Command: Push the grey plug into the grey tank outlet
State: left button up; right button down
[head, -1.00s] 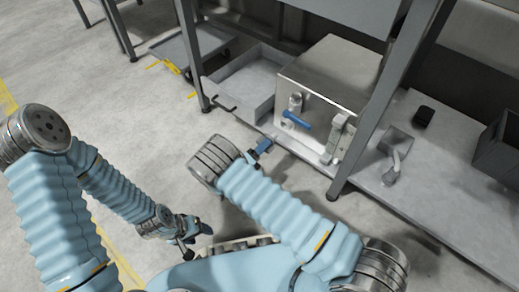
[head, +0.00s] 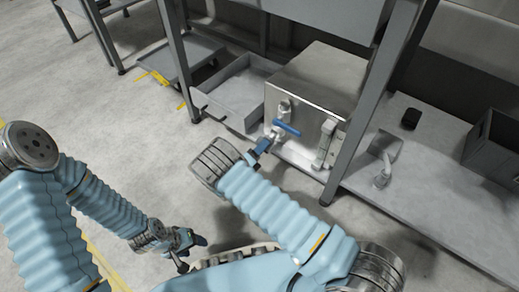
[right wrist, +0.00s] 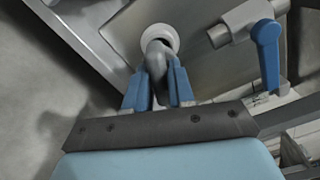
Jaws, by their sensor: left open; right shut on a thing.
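My right gripper (head: 265,144) is at the front of the metal tank (head: 322,77), low and beside the blue-handled valve. In the right wrist view its blue fingers (right wrist: 158,88) are shut on the grey plug (right wrist: 155,60). The plug's far end overlaps the pale round ring of the tank outlet (right wrist: 172,32). I cannot tell how far in it is. In the head view the plug and outlet are mostly hidden by the gripper and valve. My left gripper (head: 188,246) is open and empty, low over the floor, away from the tank.
The valve's blue handle (right wrist: 267,50) juts out just right of the outlet. A grey table leg (head: 352,135) stands right of the tank. An open grey tray (head: 235,100) lies to its left. A dark bin (head: 495,148) and small black block (head: 410,118) are further right.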

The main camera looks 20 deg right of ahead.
dwell(0.4)
jog(key=shift+b+x, duration=0.45)
jog(key=shift+x, duration=0.5)
jog(key=shift+w+d, duration=0.25)
jog(key=shift+d, duration=0.05)
dwell(0.4)
jog(key=c, duration=0.9)
grip_release()
